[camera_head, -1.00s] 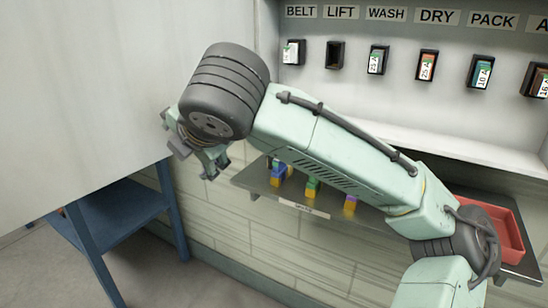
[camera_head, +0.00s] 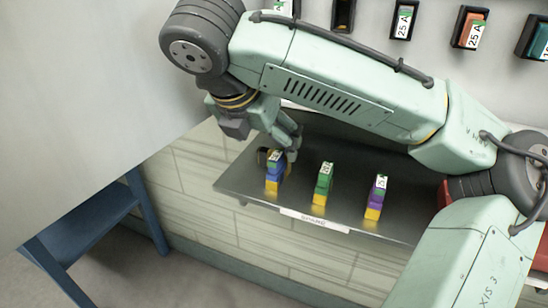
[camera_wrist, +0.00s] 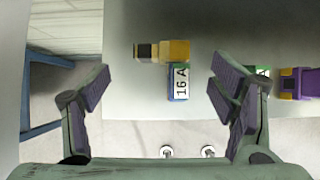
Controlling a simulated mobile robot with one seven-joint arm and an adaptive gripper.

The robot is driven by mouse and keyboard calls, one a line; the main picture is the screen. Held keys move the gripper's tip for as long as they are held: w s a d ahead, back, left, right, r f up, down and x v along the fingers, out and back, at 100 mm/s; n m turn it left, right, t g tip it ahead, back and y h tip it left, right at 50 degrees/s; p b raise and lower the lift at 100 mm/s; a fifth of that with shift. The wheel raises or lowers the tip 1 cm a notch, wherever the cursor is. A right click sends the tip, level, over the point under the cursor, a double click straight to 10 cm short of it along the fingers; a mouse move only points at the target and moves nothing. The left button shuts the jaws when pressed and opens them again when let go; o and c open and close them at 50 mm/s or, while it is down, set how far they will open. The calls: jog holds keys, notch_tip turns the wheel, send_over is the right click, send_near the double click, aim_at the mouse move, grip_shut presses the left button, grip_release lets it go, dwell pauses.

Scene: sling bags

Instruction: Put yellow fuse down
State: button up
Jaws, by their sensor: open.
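My gripper (camera_head: 280,148) is open, at the left end of the shelf in the head view, close to the blue fuse (camera_head: 274,172). In the wrist view my gripper (camera_wrist: 160,65) has its fingers spread wide with nothing clamped. A yellow-brown block with a dark end (camera_wrist: 172,50) shows ahead between the fingers, against the blue fuse labelled 16 A (camera_wrist: 180,82). I cannot tell whether the two are joined. In the head view a dark and yellowish piece (camera_head: 263,155) shows beside the blue fuse, partly hidden by my gripper. The blue fuse has a yellow lower part.
A green fuse (camera_head: 323,183) and a purple fuse (camera_head: 376,196), both with yellow lower parts, stand to the right on the shelf (camera_head: 245,180). Labelled fuses sit in wall sockets (camera_head: 404,22) above. A blue table (camera_head: 80,225) stands left. The red tray is mostly hidden.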

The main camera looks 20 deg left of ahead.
aim_at(272, 152)
jog(key=x, duration=0.7)
jog(key=shift+w+d, duration=0.1)
jog(key=shift+c, duration=0.4)
jog(key=c, duration=1.3)
jog(key=shift+r, duration=0.1)
notch_tip(272, 152, up, 18)
jog(key=shift+f+p, duration=0.1)
jog(key=shift+p, duration=0.7)
